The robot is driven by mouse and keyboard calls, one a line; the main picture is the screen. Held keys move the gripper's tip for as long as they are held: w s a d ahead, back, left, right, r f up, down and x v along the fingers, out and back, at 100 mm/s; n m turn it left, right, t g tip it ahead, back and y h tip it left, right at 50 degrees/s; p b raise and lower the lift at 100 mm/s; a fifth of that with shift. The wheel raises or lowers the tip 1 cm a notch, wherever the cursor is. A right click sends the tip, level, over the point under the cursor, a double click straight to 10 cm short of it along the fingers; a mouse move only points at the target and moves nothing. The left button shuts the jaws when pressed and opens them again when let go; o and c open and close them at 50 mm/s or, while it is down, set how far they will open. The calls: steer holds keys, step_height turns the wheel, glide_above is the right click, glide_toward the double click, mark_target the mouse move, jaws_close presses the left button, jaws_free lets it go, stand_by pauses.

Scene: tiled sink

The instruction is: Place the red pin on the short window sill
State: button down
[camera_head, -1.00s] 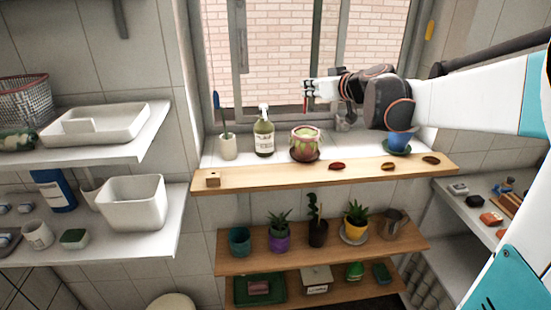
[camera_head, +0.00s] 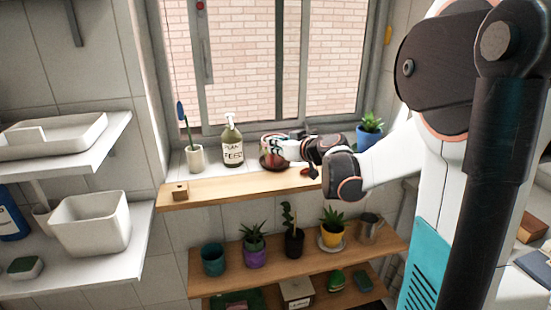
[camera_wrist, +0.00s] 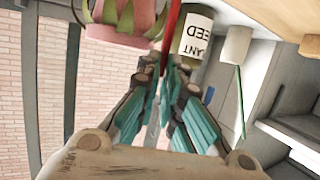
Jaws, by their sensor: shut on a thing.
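The red pin (camera_wrist: 174,32) is a slim red rod between my fingertips, in front of the bottle and beside the pot in the wrist view. My gripper (camera_wrist: 164,62) is shut on it. In the head view my gripper (camera_head: 278,148) is low over the window sill, in front of the patterned pot, right of the bottle. I cannot make out the pin clearly there. The white window sill (camera_head: 212,172) lies below the window, with a wooden board (camera_head: 235,187) along its front. Whether the pin touches anything is unclear.
On the sill stand a plant feed bottle (camera_head: 232,146), a white holder (camera_head: 195,158) with a blue-tipped tool, a pot (camera_wrist: 122,22) and a blue pot (camera_head: 369,138). A small wooden block (camera_head: 180,190) sits at the board's left end. Potted plants fill a shelf (camera_head: 275,271) below.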

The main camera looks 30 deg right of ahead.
steer(key=shift+f+b, duration=0.5)
steer(key=shift+f, duration=1.25)
steer(key=shift+f, duration=0.15)
steer(key=c, duration=1.8)
jaws_free()
steer(key=shift+o, duration=0.2)
steer(key=shift+s+r, duration=0.1)
steer(key=shift+r, duration=0.15)
steer(key=p+v, duration=0.3)
steer(key=v, duration=0.8)
steer(key=shift+s+p, duration=0.3)
steer(key=shift+s, duration=0.1)
